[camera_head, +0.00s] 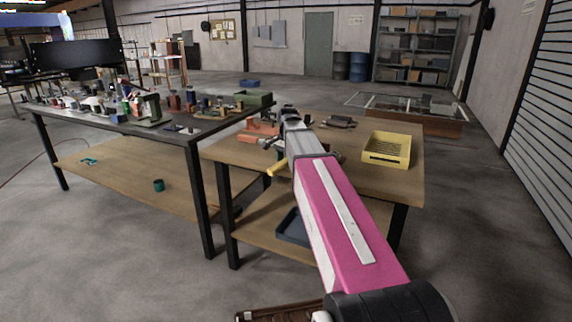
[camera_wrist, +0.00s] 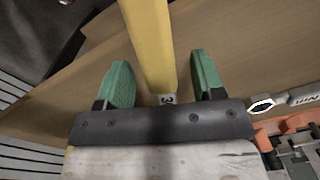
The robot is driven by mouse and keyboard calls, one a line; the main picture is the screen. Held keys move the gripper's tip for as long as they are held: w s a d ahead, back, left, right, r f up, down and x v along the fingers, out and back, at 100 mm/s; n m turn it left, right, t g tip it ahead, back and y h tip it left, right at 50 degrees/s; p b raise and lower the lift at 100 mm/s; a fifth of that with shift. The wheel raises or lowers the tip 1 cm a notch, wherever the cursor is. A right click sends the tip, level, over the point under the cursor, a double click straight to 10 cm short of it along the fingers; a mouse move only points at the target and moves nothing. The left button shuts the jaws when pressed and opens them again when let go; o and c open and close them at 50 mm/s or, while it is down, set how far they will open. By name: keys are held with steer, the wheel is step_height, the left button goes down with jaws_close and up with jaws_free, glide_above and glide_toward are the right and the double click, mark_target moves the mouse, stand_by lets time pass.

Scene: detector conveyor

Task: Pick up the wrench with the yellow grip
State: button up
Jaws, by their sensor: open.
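The wrench's yellow grip (camera_head: 277,166) sticks out near the left front edge of the wooden table (camera_head: 385,183). In the wrist view the grip (camera_wrist: 149,40) runs from the top edge down between the two green fingers of my gripper (camera_wrist: 163,80). A short metal piece with a dark mark shows at the grip's lower end. My gripper is open, with a gap on each side of the grip. The rest of the wrench is hidden behind my gripper body. In the head view my arm hides most of my gripper.
A yellow crate (camera_head: 386,160) stands on the table's right side. Orange tools (camera_wrist: 288,125) and a metal wrench head (camera_wrist: 262,105) lie close to the right of my gripper. A cluttered dark table (camera_head: 100,118) adjoins at left.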

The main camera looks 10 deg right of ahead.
steer(key=shift+f, duration=0.2)
jaws_close()
steer(key=shift+r, duration=0.2)
